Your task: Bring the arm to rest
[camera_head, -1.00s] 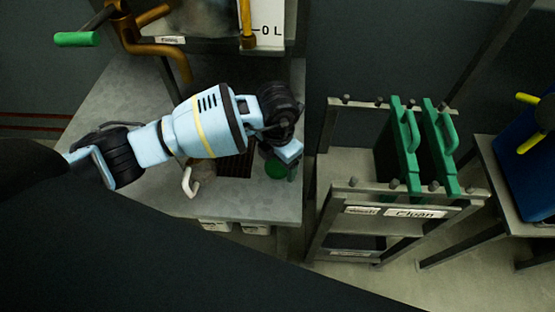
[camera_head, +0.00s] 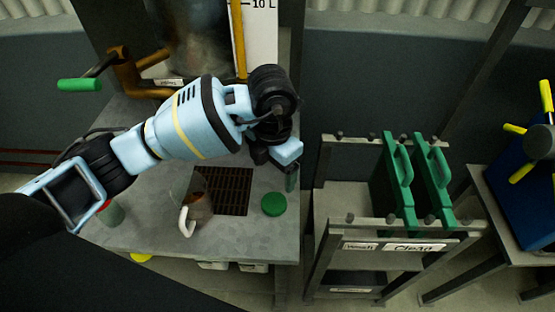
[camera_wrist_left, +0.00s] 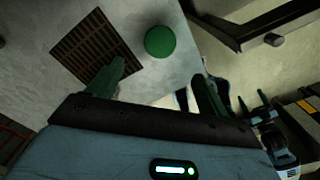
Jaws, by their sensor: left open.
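My left arm comes in from the left in the head view and reaches over the grey metal table (camera_head: 250,240). My left gripper (camera_head: 290,180) hangs near the table's right edge, mostly hidden behind the wrist. In the left wrist view its two green fingers (camera_wrist_left: 160,85) stand wide apart with nothing between them. A round green lid or disc (camera_head: 273,204) lies on the table beside the gripper, apart from it; it also shows in the left wrist view (camera_wrist_left: 160,41). My right gripper is not in view.
A drain grate (camera_head: 228,190) and a mug-like vessel with a pale handle (camera_head: 187,221) are on the table. A rack labelled "Clean" (camera_head: 415,247) holds green panels (camera_head: 397,180). A blue machine with yellow handles (camera_head: 525,190) stands at the right. A green-handled crank (camera_head: 80,85) is at upper left.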

